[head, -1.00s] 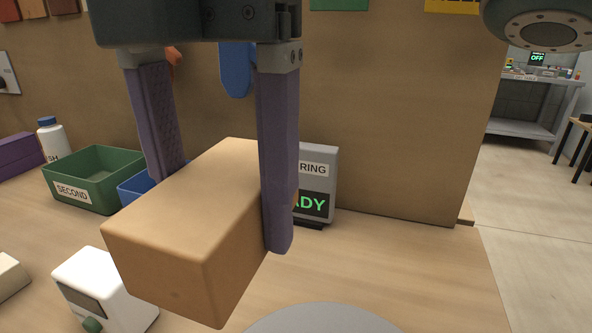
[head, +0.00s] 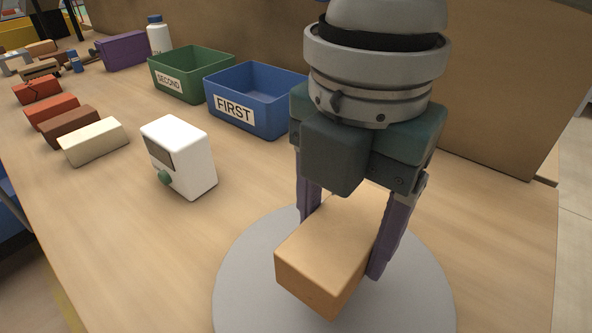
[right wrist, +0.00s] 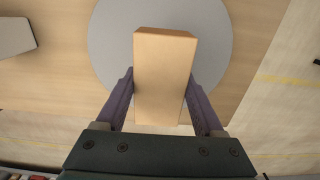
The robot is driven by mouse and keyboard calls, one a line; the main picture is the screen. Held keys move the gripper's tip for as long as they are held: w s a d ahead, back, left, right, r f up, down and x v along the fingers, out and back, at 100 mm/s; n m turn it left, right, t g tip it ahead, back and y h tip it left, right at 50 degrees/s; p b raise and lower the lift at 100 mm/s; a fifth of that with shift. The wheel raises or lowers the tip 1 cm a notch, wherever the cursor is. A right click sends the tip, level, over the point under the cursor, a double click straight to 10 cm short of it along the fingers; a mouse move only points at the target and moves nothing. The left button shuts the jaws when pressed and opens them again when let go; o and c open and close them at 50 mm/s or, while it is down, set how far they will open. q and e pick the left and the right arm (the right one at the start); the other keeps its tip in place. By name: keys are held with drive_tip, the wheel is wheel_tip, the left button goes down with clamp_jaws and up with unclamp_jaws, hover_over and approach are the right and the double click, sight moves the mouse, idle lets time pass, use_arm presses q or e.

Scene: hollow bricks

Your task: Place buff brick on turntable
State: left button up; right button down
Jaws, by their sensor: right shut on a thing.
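The buff brick (head: 328,250) is between the two purple fingers of my right gripper (head: 345,240), which is shut on it. In the right wrist view the brick (right wrist: 163,80) is held lengthwise between the fingertips (right wrist: 160,95). The turntable is a round grey disc (head: 250,290), and the brick is over it. The disc also shows behind the brick in the right wrist view (right wrist: 110,50). I cannot tell whether the brick touches the disc. My left gripper is not in view.
A white device with a green knob (head: 180,157) stands left of the turntable. Blue FIRST (head: 236,114) and green SECOND (head: 178,82) bins stand behind it. Cream (head: 93,142), brown (head: 70,127) and red (head: 52,111) bricks lie at the left. The table right of the disc is clear.

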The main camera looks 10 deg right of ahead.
sight(345, 223)
drive_tip(key=shift+f+b, duration=0.45)
drive_tip(key=shift+f, duration=2.15)
drive_tip(key=shift+f, duration=0.15)
unclamp_jaws()
wheel_tip(345, 223, up, 11)
drive_tip(key=shift+r+p, duration=0.1)
drive_tip(key=shift+p, duration=0.9)
drive_tip(key=shift+r, duration=0.55)
